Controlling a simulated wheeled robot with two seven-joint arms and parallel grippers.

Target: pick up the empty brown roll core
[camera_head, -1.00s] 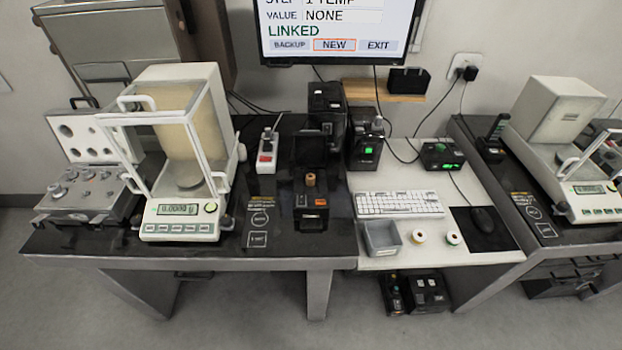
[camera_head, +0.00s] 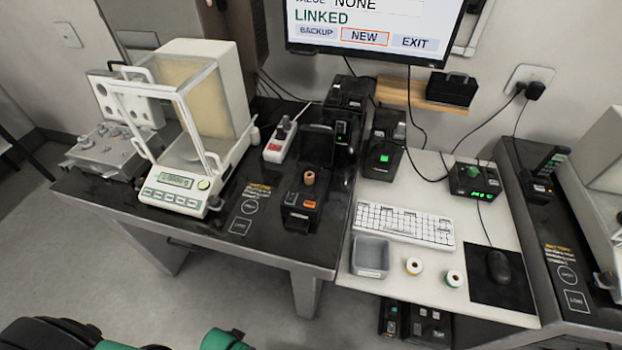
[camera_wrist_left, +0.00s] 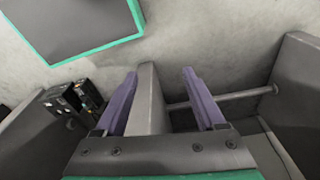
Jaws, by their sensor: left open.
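The brown roll core (camera_head: 309,178) stands upright in the open black label printer (camera_head: 303,205) on the dark table, in the middle of the head view. My left gripper (camera_wrist_left: 158,95) shows in the left wrist view with its two purple fingers apart and nothing between them. That view faces a table leg, the wall and the space under the tables, and the core is not in it. Green and black parts of my own arm (camera_head: 225,340) show at the bottom left of the head view, far from the core. My right gripper is not in view.
A glass-cased balance (camera_head: 180,182) stands left of the printer, with a power strip (camera_head: 281,140) between. Right of it, the white table (camera_head: 350,275) holds a keyboard (camera_head: 404,225), a grey bin (camera_head: 370,257) and two small rolls (camera_head: 414,266). The floor in front is clear.

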